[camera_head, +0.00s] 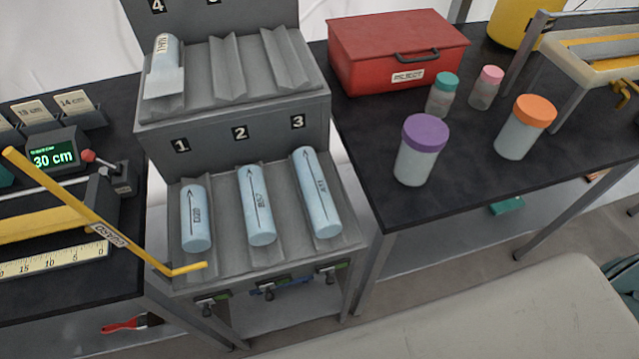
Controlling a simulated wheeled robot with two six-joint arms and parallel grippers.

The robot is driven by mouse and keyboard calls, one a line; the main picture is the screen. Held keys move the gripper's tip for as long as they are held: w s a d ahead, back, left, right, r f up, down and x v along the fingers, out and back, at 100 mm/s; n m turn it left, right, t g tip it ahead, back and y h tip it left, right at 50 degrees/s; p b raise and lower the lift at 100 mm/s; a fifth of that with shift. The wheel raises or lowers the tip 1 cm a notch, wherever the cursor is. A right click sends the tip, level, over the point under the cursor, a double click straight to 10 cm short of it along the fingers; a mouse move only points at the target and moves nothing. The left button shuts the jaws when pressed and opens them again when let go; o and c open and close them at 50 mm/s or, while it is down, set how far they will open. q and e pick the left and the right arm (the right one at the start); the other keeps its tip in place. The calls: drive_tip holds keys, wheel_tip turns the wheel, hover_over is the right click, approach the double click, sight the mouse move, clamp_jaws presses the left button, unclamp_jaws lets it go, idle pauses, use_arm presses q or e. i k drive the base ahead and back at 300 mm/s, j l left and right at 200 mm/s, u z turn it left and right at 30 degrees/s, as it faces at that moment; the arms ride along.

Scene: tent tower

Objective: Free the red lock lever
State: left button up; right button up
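A small lever with a red ball knob (88,156) stands on the left bench, just right of the green-lit display. Its stem leans towards a dark grey block (122,178) with a small label. A long yellow bent rod (60,195) with a white tag slants in front of this area, from upper left down to the front of the rack. It passes below and left of the red knob in the picture; I cannot tell whether they touch. Neither of my grippers is in view.
A display reading 30 cm (54,158) and a ruler (50,262) are on the left bench. A grey stepped rack (222,262) holds several blue cylinders. The right bench carries a red toolbox (395,55) and several lidded jars. A red-handled brush (130,323) lies below.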

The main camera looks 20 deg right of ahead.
sight(89, 156)
drive_tip(key=j, duration=1.8)
drive_tip(key=i, duration=0.05)
